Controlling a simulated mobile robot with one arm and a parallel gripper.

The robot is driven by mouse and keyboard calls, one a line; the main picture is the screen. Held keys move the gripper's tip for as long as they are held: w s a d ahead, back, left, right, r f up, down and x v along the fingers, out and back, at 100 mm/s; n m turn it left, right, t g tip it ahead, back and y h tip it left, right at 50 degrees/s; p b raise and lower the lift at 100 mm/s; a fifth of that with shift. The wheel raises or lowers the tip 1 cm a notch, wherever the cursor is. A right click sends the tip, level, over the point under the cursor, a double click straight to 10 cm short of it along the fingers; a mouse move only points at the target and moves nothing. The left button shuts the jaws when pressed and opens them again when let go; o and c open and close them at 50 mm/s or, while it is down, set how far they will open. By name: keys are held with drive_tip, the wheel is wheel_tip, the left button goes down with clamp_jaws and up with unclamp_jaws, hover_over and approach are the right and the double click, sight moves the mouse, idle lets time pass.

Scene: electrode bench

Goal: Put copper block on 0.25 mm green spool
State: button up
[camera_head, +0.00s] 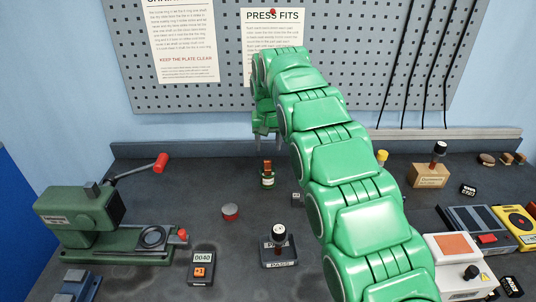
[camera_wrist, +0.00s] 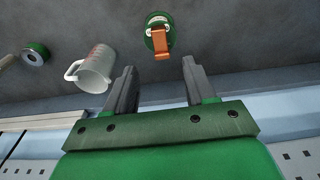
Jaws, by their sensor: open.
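A copper block (camera_wrist: 162,45) stands on a round green spool (camera_wrist: 153,22) in the wrist view. The spool's size marking is too small to read. My gripper (camera_head: 265,133) is above and behind the block in the head view. In the wrist view my gripper (camera_wrist: 158,64) is open, its fingers apart and empty. The block lies beyond the fingertips, between their lines, with no finger touching it.
A clear measuring cup (camera_wrist: 93,70) and another green spool (camera_wrist: 35,53) lie to the left in the wrist view. The pegboard wall is behind.

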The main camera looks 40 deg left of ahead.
wheel_tip(320, 180, up, 3)
drive_tip(key=shift+s+d+f, duration=0.1)
drive_tip(key=shift+d, duration=0.05)
